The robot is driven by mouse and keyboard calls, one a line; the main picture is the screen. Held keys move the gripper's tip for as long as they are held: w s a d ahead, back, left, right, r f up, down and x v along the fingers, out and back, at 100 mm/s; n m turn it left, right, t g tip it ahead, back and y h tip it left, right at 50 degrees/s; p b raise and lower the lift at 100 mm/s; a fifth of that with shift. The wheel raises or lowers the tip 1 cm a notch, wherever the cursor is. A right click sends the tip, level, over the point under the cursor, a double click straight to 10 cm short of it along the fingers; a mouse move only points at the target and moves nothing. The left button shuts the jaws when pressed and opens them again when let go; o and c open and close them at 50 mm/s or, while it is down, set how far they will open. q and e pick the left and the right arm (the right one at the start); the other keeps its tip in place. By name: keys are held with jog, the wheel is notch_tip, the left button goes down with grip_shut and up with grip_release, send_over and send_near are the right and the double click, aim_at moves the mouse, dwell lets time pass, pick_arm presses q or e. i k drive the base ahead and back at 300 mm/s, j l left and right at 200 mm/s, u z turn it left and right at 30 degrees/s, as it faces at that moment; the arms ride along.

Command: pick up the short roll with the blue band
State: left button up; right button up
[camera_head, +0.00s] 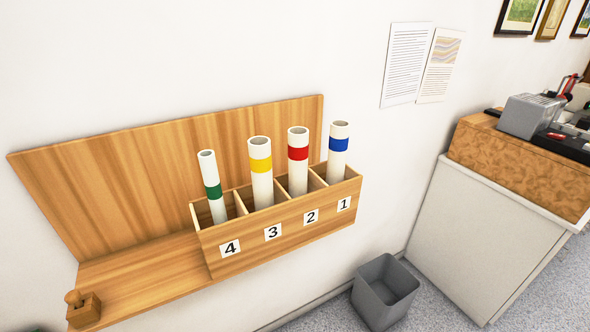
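The roll with the blue band (337,156) is a white hollow tube. It stands nearly upright in the compartment labelled 1, at the right end of the wooden rack (283,238). Its lower part is hidden by the rack's front wall. The red-banded roll (298,165) stands in compartment 2, the yellow-banded roll (261,178) in compartment 3, and the thinner green-banded roll (213,190) leans in compartment 4. Neither of my grippers is in view.
The rack sits on a wooden wall shelf (150,278) with a wooden back panel (130,175). A small wooden block with a knob (84,309) is at the shelf's left end. A grey bin (384,291) stands on the floor below right, beside a white cabinet (480,240).

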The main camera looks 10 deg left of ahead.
aim_at(338, 141)
jog(key=i+l+u, duration=0.25)
jog(key=l+u, duration=0.2)
jog(key=l, duration=0.15)
jog(key=i+l+u, duration=0.2)
jog(key=l+u, duration=0.25)
jog(key=l, duration=0.2)
jog(key=l+u, duration=0.5)
jog(key=l, duration=0.2)
jog(key=l+u, duration=0.45)
jog(key=l, duration=0.25)
